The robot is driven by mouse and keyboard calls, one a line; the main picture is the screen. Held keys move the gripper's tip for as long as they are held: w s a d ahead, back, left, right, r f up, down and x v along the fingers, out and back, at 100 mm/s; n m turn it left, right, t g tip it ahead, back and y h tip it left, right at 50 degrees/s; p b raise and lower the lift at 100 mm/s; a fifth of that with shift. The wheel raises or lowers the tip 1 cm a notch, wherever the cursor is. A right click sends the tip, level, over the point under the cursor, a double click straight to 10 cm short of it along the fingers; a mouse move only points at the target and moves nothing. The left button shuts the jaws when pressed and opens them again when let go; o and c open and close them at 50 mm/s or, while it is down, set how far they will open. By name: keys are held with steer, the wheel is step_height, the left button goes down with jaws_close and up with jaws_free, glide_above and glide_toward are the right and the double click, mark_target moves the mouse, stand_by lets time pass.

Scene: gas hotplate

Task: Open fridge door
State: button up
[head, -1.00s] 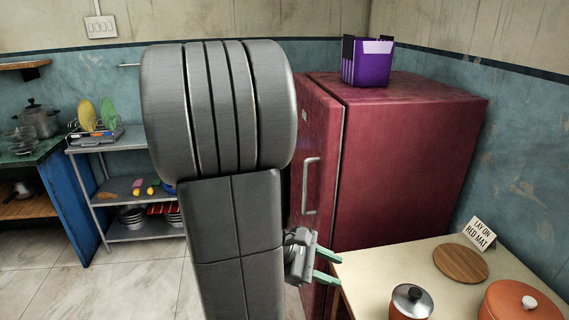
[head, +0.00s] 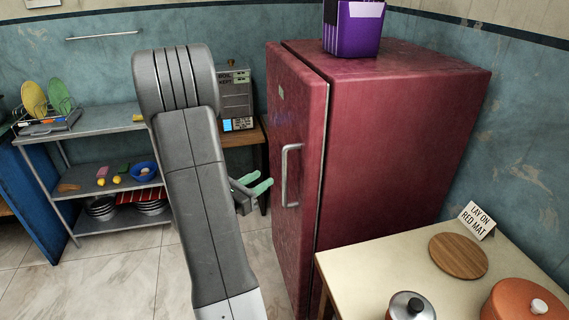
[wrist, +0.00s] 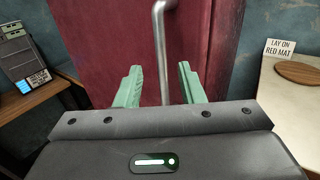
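The red fridge (head: 395,140) stands at the right in the head view, its door (head: 297,120) facing left and shut. A vertical metal handle (head: 287,176) is on the door. My gripper (head: 257,184) has pale green fingers and is just left of the handle, apart from it. In the wrist view the door (wrist: 110,40) fills the middle, and the lower part of the handle (wrist: 163,60) runs down between the two fingers of my gripper (wrist: 158,82), a little beyond their tips. The fingers are spread with nothing held.
A cream counter (head: 375,262) with a wooden board (head: 458,256), pots and a sign (head: 476,220) stands right of the fridge front. A purple box (head: 353,28) sits on the fridge. A metal shelf (head: 95,120) stands at the left. The floor before the door looks clear.

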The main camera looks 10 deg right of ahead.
mark_target(283, 166)
steer(key=p+x, duration=0.1)
steer(key=x, duration=0.9)
steer(key=shift+w+d, duration=0.15)
steer(key=shift+d, duration=0.15)
steer(key=shift+c, duration=0.2)
jaws_close()
